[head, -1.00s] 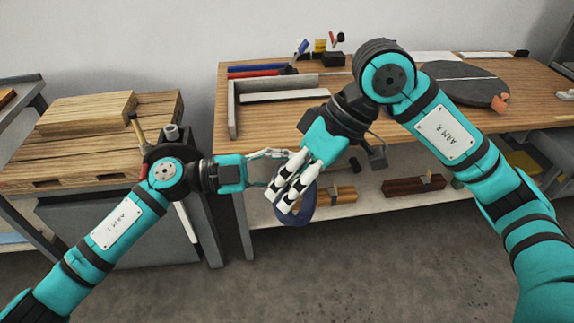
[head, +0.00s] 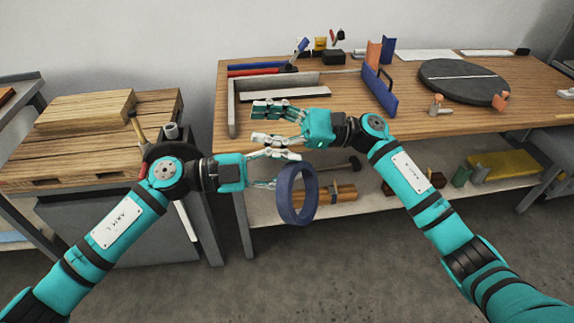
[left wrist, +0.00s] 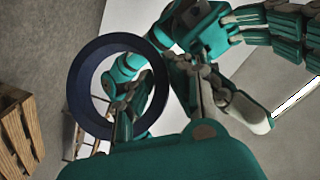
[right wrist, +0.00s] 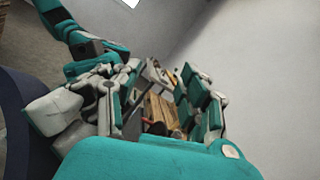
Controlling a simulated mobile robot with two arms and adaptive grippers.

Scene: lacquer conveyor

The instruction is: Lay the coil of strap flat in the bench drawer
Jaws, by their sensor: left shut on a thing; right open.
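The coil of strap (head: 297,195) is a dark blue ring, hanging upright in front of the bench. My left gripper (head: 281,171) is shut on its upper left rim. In the left wrist view the coil (left wrist: 77,85) shows as a full ring, with teal parts seen through it. My right gripper (head: 268,122) is open and empty, above the coil and apart from it, over the bench's front edge. In the right wrist view its fingers (right wrist: 155,105) are spread, and the coil (right wrist: 14,130) shows at the left edge. I cannot clearly make out the bench drawer.
The wooden bench (head: 345,108) carries a grey L-shaped frame (head: 233,115), a blue panel with a black handle (head: 379,92) and a dark round plate (head: 450,85). Its lower shelf (head: 345,208) holds wooden blocks and a mallet. A pallet stack (head: 90,150) stands at left. The floor in front is clear.

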